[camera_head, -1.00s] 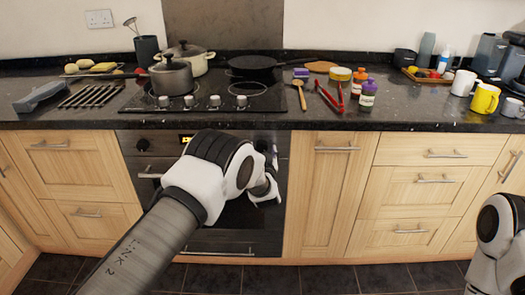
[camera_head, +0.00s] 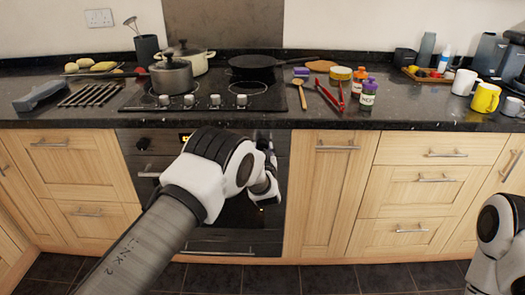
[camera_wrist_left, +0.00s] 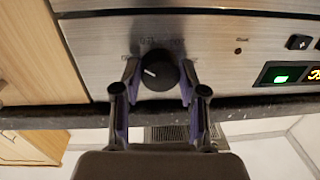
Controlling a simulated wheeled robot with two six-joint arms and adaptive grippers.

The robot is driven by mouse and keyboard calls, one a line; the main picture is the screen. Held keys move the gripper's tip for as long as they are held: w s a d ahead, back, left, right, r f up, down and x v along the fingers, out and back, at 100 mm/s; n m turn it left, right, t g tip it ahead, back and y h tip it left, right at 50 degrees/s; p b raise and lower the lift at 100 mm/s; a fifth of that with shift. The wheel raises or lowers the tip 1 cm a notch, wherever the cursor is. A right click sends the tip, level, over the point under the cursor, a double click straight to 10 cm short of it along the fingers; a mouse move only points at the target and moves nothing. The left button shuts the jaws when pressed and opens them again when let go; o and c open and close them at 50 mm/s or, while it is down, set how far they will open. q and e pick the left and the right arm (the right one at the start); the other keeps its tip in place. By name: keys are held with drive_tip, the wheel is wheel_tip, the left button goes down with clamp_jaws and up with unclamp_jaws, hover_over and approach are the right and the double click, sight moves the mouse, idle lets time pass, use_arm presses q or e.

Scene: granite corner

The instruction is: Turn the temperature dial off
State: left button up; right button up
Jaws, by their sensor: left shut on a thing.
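The temperature dial is a round black knob (camera_wrist_left: 160,72) with a white pointer mark, on the oven's steel panel in the left wrist view. That picture looks upside down, with the worktop edge below the panel. My left gripper (camera_wrist_left: 159,80) has one finger on each side of the dial and is shut on it. In the head view my left gripper (camera_head: 266,146) is at the right end of the oven panel, partly behind my own wrist, and the dial is hidden there. My right gripper is out of view; only part of my right arm shows at the right edge.
Another black knob (camera_head: 143,144) is at the panel's left end. A lit display (camera_wrist_left: 290,74) is beside the gripped dial in the wrist view. The oven handle (camera_head: 147,175) is below. Pots stand on the hob (camera_head: 205,96) above; the worktop edge (camera_wrist_left: 250,113) is close to the fingers.

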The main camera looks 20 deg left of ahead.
use_arm(q)
drive_tip(key=n+b, duration=0.2)
drive_tip(key=n, duration=0.4)
drive_tip(key=shift+n, duration=0.4)
drive_tip(key=n+h+b, duration=0.1)
drive_tip(key=n+b, duration=0.1)
drive_tip(key=n, duration=0.4)
drive_tip(key=n+b, duration=0.3)
drive_tip(key=n, duration=0.2)
drive_tip(key=shift+h, duration=0.3)
drive_tip(key=n+b, duration=0.2)
drive_tip(key=n, duration=0.2)
drive_tip(key=shift+a+b, duration=0.1)
drive_tip(key=shift+b, duration=0.3)
drive_tip(key=shift+r+n+b, duration=0.15)
drive_tip(key=shift+n+b, duration=0.45)
drive_tip(key=shift+n, duration=0.4)
drive_tip(key=o, duration=1.1)
drive_tip(key=shift+o, duration=0.2)
